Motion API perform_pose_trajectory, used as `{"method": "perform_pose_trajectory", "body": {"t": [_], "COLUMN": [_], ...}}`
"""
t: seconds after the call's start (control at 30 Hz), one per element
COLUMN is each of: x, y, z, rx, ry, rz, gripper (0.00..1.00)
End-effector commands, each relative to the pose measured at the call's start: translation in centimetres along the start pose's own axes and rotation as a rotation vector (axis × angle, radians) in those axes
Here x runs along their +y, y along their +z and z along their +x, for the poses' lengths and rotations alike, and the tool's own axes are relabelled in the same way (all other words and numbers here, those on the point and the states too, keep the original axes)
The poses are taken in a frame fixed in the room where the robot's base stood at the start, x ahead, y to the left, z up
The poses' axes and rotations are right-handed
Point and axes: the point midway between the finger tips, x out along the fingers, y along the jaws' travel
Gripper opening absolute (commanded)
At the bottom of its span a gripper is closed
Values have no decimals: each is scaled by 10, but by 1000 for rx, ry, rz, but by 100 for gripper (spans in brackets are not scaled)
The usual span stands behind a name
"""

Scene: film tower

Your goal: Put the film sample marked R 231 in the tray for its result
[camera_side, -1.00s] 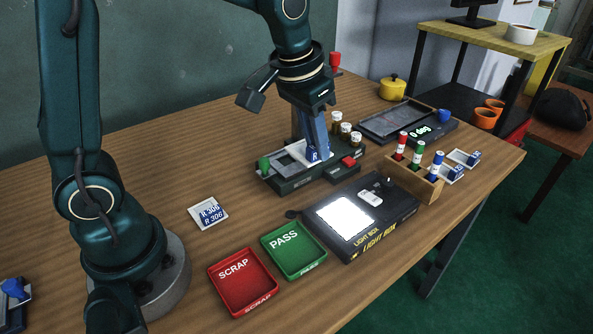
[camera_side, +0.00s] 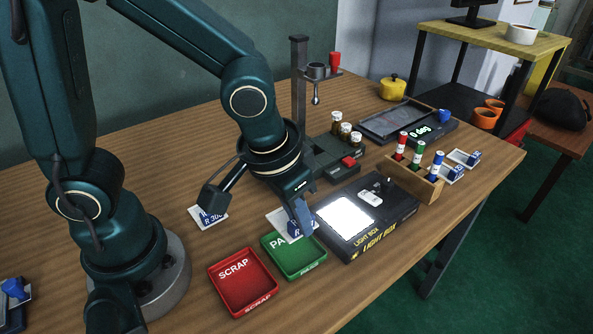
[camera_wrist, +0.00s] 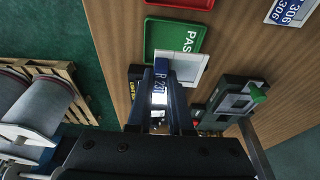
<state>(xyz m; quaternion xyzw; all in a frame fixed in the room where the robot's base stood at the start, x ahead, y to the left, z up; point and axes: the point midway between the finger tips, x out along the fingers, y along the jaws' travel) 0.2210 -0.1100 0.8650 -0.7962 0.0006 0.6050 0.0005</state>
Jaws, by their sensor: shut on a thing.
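The film sample R 231 (camera_wrist: 187,66) is a white-framed square with a blue tab (camera_wrist: 161,84) marked R 231. My gripper (camera_wrist: 160,112) is shut on its blue tab. In the side view the sample (camera_side: 279,222) hangs above the back right part of the green PASS tray (camera_side: 289,263), covering part of its label. My gripper (camera_side: 301,228) is over the tray's right edge, near the light box. The red SCRAP tray (camera_side: 246,284) is to the left of the green one. Both trays look empty where visible.
The lit light box (camera_side: 372,214) lies right of the trays. Another sample, R 306 (camera_side: 207,216), lies on the table behind them. The drop tower (camera_side: 299,92) stands behind, with several small jars (camera_side: 345,131) beside it. A marker rack (camera_side: 418,177) is at right.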

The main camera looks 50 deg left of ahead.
Motion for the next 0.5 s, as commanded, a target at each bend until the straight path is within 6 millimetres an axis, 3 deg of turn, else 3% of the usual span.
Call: {"method": "perform_pose_trajectory", "body": {"t": [0.17, 0.5], "x": [6, 6], "y": [4, 12], "z": [2, 29], "rx": [-2, -4], "ry": [7, 5], "rz": [31, 30], "gripper": [0, 0]}}
